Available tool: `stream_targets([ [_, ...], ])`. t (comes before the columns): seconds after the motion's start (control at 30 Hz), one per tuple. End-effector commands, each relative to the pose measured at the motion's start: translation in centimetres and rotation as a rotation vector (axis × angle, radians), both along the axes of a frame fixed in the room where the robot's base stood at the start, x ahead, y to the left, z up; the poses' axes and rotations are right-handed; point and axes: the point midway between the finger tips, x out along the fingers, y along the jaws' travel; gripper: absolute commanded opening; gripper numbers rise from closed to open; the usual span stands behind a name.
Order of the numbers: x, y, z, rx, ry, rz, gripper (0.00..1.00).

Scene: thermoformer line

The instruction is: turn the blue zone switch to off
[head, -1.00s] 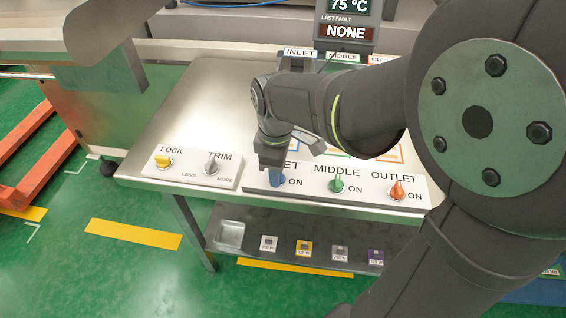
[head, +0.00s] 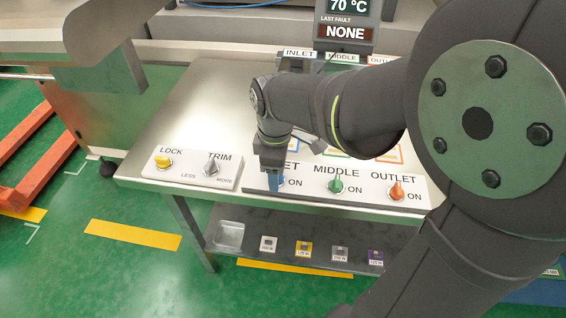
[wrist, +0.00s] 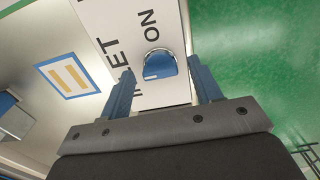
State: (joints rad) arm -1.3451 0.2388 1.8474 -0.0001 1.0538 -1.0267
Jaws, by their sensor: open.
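The blue zone switch (wrist: 160,65) is a round blue knob on a white panel, beside the words INLET and ON. In the wrist view a short pale mark shows on its lower left side, away from ON. My gripper (wrist: 160,73) is open, with a blue finger to either side of the knob in that view and gaps between. Contact and exact height cannot be told.
The green MIDDLE switch (head: 336,185) and orange OUTLET switch (head: 397,190) stand to the right on the same panel. A yellow LOCK knob (head: 164,161) and grey TRIM knob (head: 212,167) sit left. A display (head: 346,20) reads 70 °C and fault NONE.

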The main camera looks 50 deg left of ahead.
Motion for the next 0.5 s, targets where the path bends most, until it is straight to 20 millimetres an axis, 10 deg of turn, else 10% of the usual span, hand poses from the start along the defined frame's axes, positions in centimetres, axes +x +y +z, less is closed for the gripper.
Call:
stream_targets([
  [0.27, 0.0, 0.1, 1.7, 0.004, -0.001, -0.001, 0.58],
  [0.5, 0.0, 0.1, 7.1, 0.006, -0.001, 0.0, 0.58],
])
